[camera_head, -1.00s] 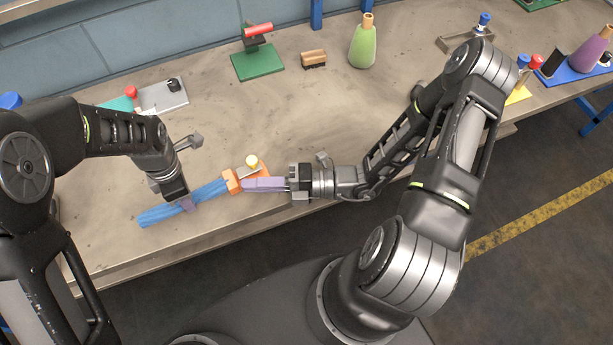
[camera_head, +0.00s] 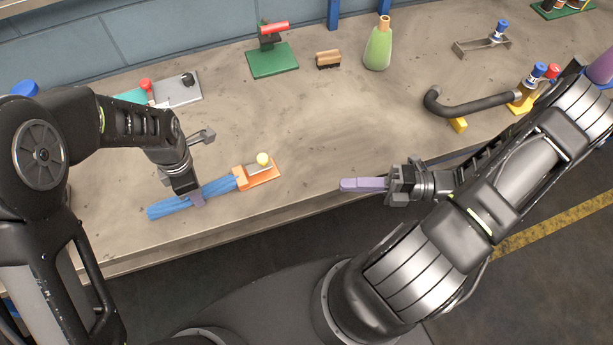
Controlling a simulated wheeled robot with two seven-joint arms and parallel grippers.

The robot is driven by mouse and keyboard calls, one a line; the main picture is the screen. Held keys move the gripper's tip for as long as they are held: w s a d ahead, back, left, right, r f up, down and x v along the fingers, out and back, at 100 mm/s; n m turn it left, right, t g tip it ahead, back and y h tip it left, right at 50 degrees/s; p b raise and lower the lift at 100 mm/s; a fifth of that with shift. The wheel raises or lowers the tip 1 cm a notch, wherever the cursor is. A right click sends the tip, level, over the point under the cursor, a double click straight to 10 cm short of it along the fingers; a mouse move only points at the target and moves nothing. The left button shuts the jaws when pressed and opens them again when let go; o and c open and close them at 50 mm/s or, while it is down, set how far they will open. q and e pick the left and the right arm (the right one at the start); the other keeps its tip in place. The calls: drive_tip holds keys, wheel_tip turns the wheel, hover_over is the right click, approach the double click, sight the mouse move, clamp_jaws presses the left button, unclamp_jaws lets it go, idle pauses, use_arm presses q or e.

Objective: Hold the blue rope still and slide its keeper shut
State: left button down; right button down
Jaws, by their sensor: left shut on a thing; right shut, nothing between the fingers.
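The blue rope (camera_head: 222,187) lies slantwise near the front edge of the bench, a thick bundle of strands. My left gripper (camera_head: 197,200) is shut around it from above, its purple fingertips partly hiding the strands. At the rope's right end is an orange fitting (camera_head: 267,177) with an upright block.
A green bottle (camera_head: 377,48), a brush (camera_head: 328,60) and a green stand with a red handle (camera_head: 272,60) stand at the back. A grey plate (camera_head: 178,92) lies at the left. A black bent pipe (camera_head: 475,108) lies at the right. The middle bench is clear.

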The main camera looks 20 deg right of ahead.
idle(0.4)
use_arm(q)
drive_tip(key=c, duration=1)
unclamp_jaws()
wheel_tip(320, 180, up, 12)
